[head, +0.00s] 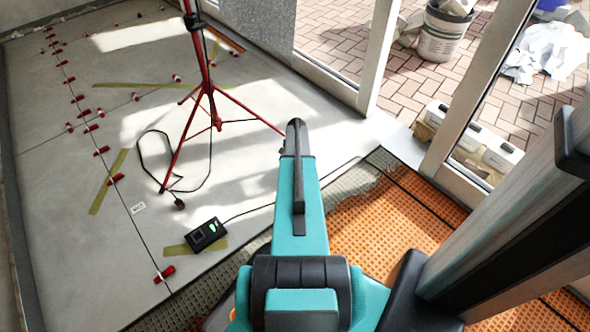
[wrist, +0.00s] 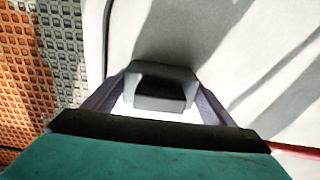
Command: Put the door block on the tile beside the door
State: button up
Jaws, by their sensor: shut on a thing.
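In the wrist view my gripper (wrist: 160,76) has its two purple-grey fingers closed on the sides of a small block, the door block (wrist: 160,94), grey with a dark face. Pale tile (wrist: 240,85) lies beyond and around the block, with dark shadow bands. I cannot tell whether the block touches the tile or hangs above it. In the head view my arm hides the gripper and the block. The tile floor (head: 290,92) runs up to the white door frame (head: 378,60) at the upper right.
A red tripod (head: 208,88) stands left of my arm, with a black cable around its feet. A black device (head: 206,234) with a green display lies on the tile. Red levelling wedges (head: 164,274) line the joints. Orange matting (head: 385,225) lies bare at right.

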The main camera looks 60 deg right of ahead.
jog(key=shift+f, duration=0.1)
jog(key=o, duration=1.6)
jog(key=shift+o, duration=0.2)
notch_tip(320, 180, up, 12)
jog(key=p, duration=0.4)
jog(key=shift+a, duration=0.1)
